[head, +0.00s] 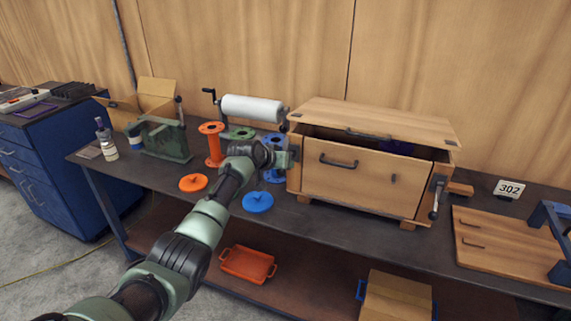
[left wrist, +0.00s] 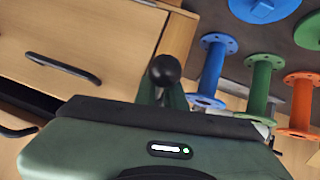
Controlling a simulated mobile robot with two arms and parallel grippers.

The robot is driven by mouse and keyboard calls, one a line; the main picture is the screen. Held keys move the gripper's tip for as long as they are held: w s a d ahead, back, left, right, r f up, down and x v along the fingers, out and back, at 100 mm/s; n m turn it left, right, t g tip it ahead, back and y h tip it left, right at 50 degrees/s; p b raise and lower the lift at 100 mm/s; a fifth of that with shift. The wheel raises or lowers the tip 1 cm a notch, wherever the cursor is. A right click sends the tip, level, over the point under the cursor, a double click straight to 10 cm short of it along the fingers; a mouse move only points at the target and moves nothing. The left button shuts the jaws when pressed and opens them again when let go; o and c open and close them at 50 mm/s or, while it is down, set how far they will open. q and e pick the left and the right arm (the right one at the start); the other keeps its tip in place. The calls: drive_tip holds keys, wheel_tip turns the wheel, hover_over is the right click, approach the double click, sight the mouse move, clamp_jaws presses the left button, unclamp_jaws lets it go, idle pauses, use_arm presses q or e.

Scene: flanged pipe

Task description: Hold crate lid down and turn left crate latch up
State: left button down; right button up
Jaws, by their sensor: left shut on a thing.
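The wooden crate (head: 360,185) stands on the bench. Its lid (head: 380,118) is slightly raised, with a dark gap under its front edge and something purple inside. My left gripper (head: 291,155) is at the crate's left front corner, shut on the left crate latch. In the left wrist view, the latch's black ball knob (left wrist: 164,69) shows just beyond my left gripper (left wrist: 160,97); the rest of the latch is mostly hidden. The right crate latch (head: 437,197) hangs with its knob low. No gripper touches the lid. My right gripper is not in view.
Orange (head: 212,145), green and blue spools stand left of the crate, with loose orange and blue discs (head: 258,202) in front. A white roll (head: 252,108) is behind. A wooden panel (head: 500,245) lies at the right, beside a 302 sign (head: 509,189).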

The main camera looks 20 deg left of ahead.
use_arm(q)
drive_tip(key=c, duration=1.5)
unclamp_jaws()
drive_tip(key=shift+b+v, duration=0.7)
drive_tip(key=shift+v, duration=3.1)
